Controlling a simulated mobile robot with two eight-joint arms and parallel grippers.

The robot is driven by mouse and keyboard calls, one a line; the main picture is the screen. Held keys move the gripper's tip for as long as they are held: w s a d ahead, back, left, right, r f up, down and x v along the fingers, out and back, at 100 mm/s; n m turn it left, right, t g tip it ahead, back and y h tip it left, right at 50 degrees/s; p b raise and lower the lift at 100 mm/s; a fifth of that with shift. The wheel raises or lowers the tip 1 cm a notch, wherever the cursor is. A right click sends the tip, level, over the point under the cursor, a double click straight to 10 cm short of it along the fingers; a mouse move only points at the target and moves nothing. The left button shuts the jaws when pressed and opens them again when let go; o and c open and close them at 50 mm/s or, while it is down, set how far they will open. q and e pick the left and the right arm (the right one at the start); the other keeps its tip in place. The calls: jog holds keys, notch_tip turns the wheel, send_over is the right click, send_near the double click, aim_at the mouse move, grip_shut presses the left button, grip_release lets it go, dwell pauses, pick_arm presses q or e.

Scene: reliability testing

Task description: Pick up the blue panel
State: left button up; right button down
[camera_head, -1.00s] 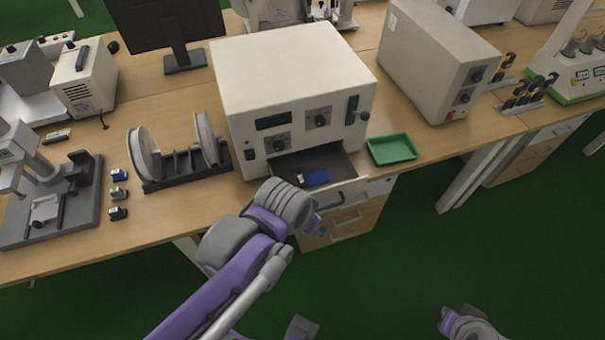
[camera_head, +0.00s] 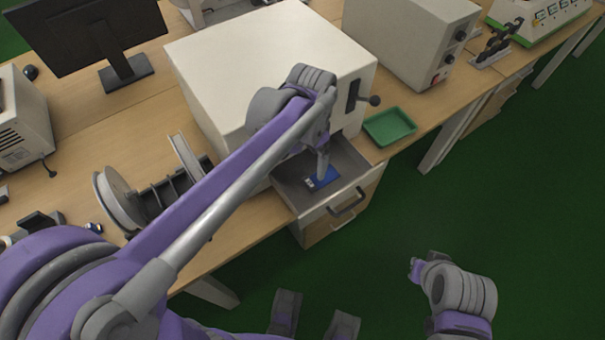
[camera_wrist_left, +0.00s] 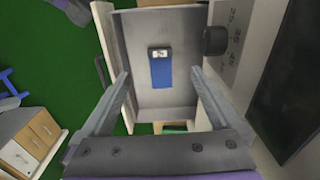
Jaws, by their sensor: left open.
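The blue panel (camera_head: 324,178) lies flat on the floor of the open grey drawer (camera_head: 291,188) at the front of the white machine. In the left wrist view the blue panel (camera_wrist_left: 161,72) shows a white and dark piece at one end, and it lies beyond and between my fingers. My left gripper (camera_head: 322,174) points down over the drawer; its two fingers (camera_wrist_left: 157,88) are apart and empty in the left wrist view. I cannot tell how far the fingertips are from the panel. My right gripper (camera_head: 415,268) is low at the right over the green floor; its fingers are too small to judge.
A green tray (camera_head: 389,127) sits on the table right of the drawer. The white machine (camera_head: 262,65) stands right behind the drawer, with a dark lever (camera_head: 372,100) sticking out. A spool rack (camera_head: 150,190) is at the left. The drawer walls surround the panel.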

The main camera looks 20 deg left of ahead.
pick_arm(q)
send_over(308, 184)
jog(key=f, duration=0.5)
jog(key=shift+w+f+b, duration=0.1)
jog(key=shift+w+b, duration=0.15)
jog(key=shift+b, duration=0.1)
jog(key=shift+s+f, duration=0.15)
jog(key=shift+f, duration=1.35)
jog(key=shift+s+f, duration=0.1)
jog(key=shift+f, duration=1.35)
jog(key=c, duration=1.4)
notch_tip(308, 184, up, 10)
jog(key=shift+r+p, duration=0.1)
jog(key=shift+p, duration=0.2)
jog(key=shift+c, duration=0.2)
pick_arm(e)
jog(key=shift+a+f, duration=0.1)
jog(key=shift+a, duration=0.15)
